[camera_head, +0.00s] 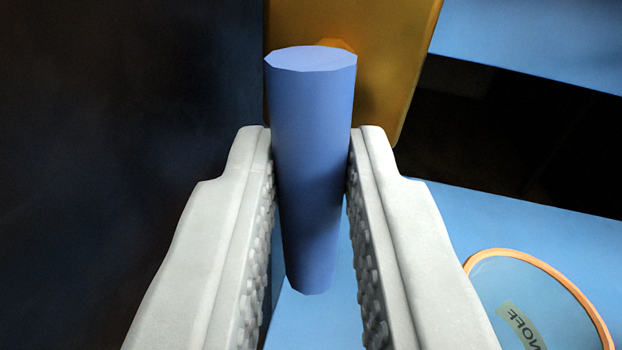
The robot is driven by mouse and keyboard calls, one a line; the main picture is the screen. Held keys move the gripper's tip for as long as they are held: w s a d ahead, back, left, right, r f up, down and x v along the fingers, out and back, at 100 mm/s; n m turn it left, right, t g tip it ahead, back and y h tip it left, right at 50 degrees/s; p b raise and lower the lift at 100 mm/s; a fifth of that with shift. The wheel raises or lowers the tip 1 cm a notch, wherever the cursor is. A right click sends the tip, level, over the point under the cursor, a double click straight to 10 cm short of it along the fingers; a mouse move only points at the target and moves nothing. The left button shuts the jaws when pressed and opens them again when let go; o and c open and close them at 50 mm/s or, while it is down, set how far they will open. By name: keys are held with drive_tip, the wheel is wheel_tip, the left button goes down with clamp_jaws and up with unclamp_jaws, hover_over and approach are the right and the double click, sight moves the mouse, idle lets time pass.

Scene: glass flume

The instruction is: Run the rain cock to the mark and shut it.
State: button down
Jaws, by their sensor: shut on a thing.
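A blue faceted cylinder (315,180), which looks like the handle of the rain cock, stands near the middle of the head view. My gripper (311,135) is shut on it, with one pale grey ribbed finger on each side. The cylinder's top end rises above the fingertips and its lower end shows between the fingers. No mark shows that I can make out. The cock's body and spout, and whether it is open or shut, cannot be told from here.
A yellow-orange block or panel (395,70) is behind the cylinder. A dark surface (120,130) fills the left side.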

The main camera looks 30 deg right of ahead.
drive_tip(key=shift+s+d+r+n+g, duration=0.1)
drive_tip(key=shift+n+g, duration=0.15)
drive_tip(key=shift+n, duration=0.7)
drive_tip(key=shift+s+d+r+n+g, duration=0.1)
drive_tip(key=shift+n+g, duration=0.1)
drive_tip(key=shift+n, duration=0.7)
drive_tip(key=shift+s+d+r+n+g, duration=0.1)
drive_tip(key=shift+n+g, duration=0.15)
drive_tip(key=shift+n, duration=0.7)
drive_tip(key=c, duration=1.3)
unclamp_jaws()
drive_tip(key=shift+c, duration=0.2)
drive_tip(key=v, duration=1.7)
drive_tip(key=shift+s, duration=0.15)
